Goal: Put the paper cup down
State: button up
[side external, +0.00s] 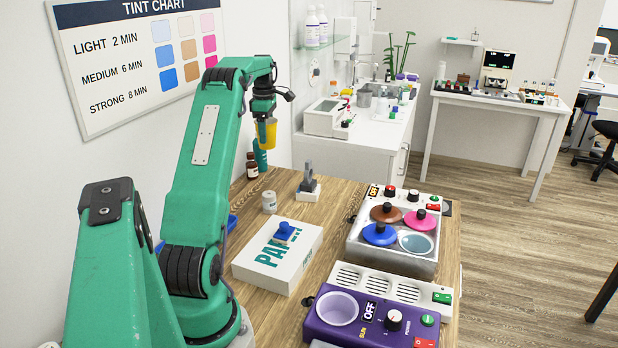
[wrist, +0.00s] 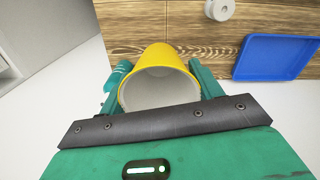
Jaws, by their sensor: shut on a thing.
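The paper cup (side external: 267,134) is yellow outside and pale inside. My gripper (side external: 262,143) is shut on it, high above the far left end of the wooden table (side external: 340,205) in the side view. In the wrist view the cup (wrist: 158,62) sits between the two green fingers of my gripper (wrist: 160,80). Its open mouth faces the wrist camera, and its lower end is hidden. The cup looks apart from the table.
A brown bottle (side external: 252,166), a small white jar (side external: 269,202) and a grey device on a white base (side external: 308,188) stand nearby. A paper box (side external: 298,268), a dye bath (side external: 410,262) and a purple heater (side external: 395,343) lie nearer. A blue tray (wrist: 278,57) is at right.

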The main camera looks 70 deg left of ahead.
jog(key=w+d+n, duration=0.1)
jog(key=w+d, duration=0.6)
jog(key=w, duration=0.4)
jog(key=w+d+n, duration=0.1)
jog(key=w+d, duration=0.6)
jog(key=w, duration=0.4)
jog(key=shift+w, duration=0.25)
jog(key=shift+d+f, duration=0.1)
jog(key=shift+f, duration=7.5)
jog(key=shift+f, duration=0.1)
jog(key=o, duration=0.9)
jog(key=shift+o, duration=0.2)
notch_tip(320, 180, up, 12)
